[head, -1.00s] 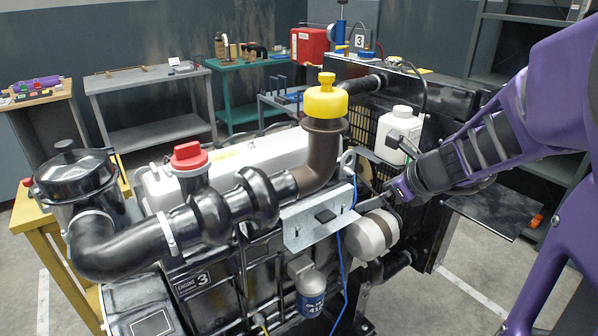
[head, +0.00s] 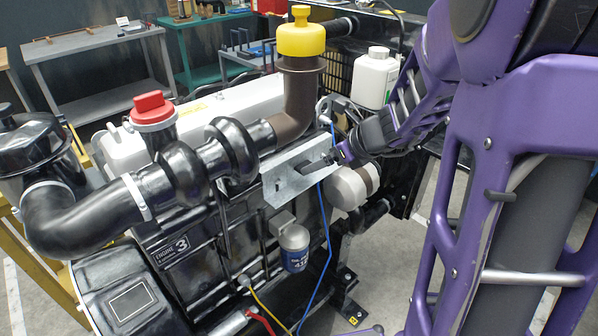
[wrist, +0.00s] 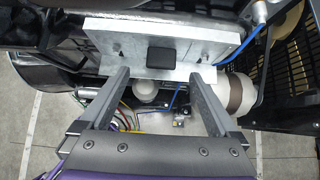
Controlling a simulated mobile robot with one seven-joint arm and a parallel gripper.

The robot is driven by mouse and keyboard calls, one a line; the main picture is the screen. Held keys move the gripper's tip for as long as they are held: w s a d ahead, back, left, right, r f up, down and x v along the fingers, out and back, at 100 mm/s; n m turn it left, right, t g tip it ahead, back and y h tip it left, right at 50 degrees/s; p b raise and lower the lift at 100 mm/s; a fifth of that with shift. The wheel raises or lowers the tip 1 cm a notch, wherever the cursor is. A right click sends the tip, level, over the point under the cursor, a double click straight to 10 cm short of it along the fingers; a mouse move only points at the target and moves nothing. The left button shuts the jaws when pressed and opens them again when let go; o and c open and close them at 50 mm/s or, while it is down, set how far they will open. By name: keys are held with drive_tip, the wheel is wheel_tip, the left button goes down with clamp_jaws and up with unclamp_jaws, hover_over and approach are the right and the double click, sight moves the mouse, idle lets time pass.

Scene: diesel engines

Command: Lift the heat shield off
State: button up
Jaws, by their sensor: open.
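The heat shield (head: 284,188) is a bent, silver metal plate on the side of the engine, below the black intake pipe. It has a black block-shaped grip (wrist: 160,57) at the middle of its face in the wrist view. My gripper (wrist: 161,84) is open and empty, its two fingers pointing at the shield, one on each side of the black grip and apart from it. In the head view my gripper (head: 338,155) is at the shield's right end.
A blue cable (head: 324,235) runs down beside the shield. A round, pale canister (head: 349,188) sits close at its right, and a blue-and-white filter (head: 294,248) below. The black pipe (head: 178,180) and brown elbow (head: 297,105) are above. Open floor lies in front.

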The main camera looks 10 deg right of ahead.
drive_tip(key=b+x, duration=0.3)
drive_tip(key=x, duration=0.4)
drive_tip(key=shift+r, duration=0.2)
drive_tip(key=shift+d, duration=0.1)
clamp_jaws()
drive_tip(key=shift+w, duration=0.1)
